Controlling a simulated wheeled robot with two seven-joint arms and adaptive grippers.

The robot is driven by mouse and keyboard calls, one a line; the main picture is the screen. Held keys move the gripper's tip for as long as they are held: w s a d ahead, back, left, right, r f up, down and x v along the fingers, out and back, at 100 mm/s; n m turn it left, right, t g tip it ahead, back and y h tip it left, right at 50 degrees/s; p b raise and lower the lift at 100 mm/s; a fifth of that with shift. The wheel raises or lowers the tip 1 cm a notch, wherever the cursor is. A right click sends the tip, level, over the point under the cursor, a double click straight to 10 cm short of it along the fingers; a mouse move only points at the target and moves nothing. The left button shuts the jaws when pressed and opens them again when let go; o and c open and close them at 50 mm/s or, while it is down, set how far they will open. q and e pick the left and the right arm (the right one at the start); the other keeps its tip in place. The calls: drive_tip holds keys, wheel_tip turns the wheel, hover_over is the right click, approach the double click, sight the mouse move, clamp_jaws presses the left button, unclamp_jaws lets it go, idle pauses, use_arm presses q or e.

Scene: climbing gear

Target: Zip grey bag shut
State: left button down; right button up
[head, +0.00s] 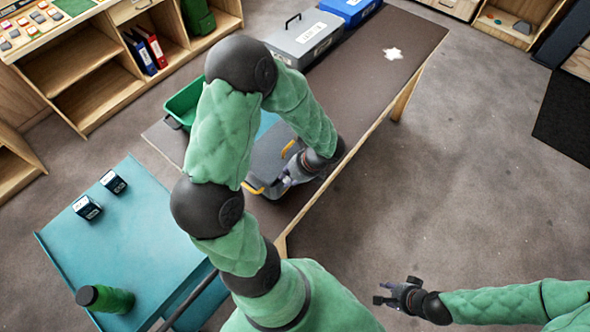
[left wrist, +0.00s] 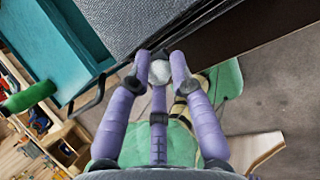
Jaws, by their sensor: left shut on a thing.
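The grey bag (head: 266,158) lies on the dark brown table, with yellow handles at its edges; my left arm covers part of it. In the left wrist view its grey woven top (left wrist: 150,22) fills the upper middle. My left gripper (head: 284,184) is at the bag's near edge. In the left wrist view the purple fingers (left wrist: 160,70) close around a small pale round piece, which looks like the zip pull. How far the zip is closed cannot be seen. My right gripper (head: 385,296) hangs empty and open over the floor at the lower right.
The dark table (head: 372,75) also holds a green bin (head: 184,104), a grey toolbox (head: 305,38) and a blue box (head: 350,8). A teal table (head: 120,245) at left carries two dark small boxes and a green bottle (head: 105,298).

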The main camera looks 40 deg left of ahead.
use_arm(q)
drive_tip(key=shift+s, duration=0.15)
drive_tip(key=c, duration=1.1)
unclamp_jaws()
drive_tip(key=v, duration=1.2)
drive_tip(key=shift+d, duration=0.1)
drive_tip(key=shift+f, duration=0.1)
